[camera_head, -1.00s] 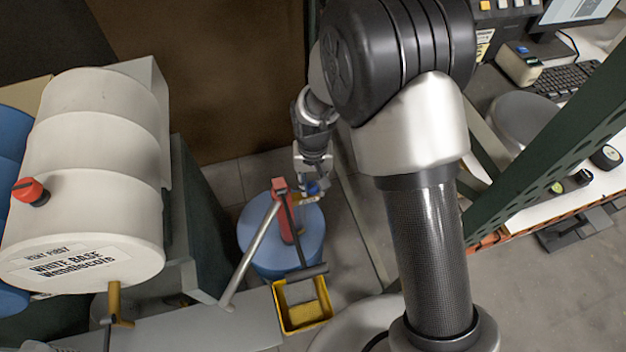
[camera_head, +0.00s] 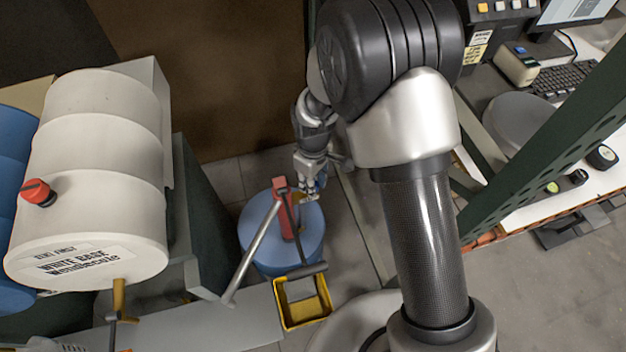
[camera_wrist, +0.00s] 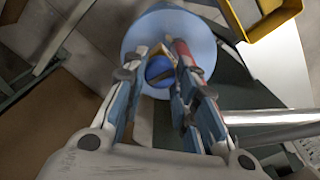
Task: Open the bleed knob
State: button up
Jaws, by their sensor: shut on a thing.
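The bleed knob appears to be the small round blue knob (camera_wrist: 160,72), beside a red pump body (camera_head: 288,215) on top of a blue drum (camera_head: 258,245). My gripper (camera_wrist: 157,62) comes down over the knob, a finger on each side, and is shut on it. In the head view my gripper (camera_head: 311,195) is at the right of the pump top, by a yellowish fitting. There the knob is mostly hidden by my fingers, so its turn angle cannot be told.
The pump's long grey lever (camera_head: 252,250) slants down to the left. A yellow tray (camera_head: 306,312) is in front of the drum. A white barrel (camera_head: 95,200) with a red cap (camera_head: 38,193) lies at left. A green rack post (camera_head: 560,150) stands at right.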

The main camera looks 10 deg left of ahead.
jog(key=shift+n, duration=0.8)
jog(key=shift+o, duration=0.2)
jog(key=shift+c, duration=0.2)
jog(key=o, duration=1.1)
notch_tip(320, 180, up, 12)
jog(key=shift+r, duration=0.1)
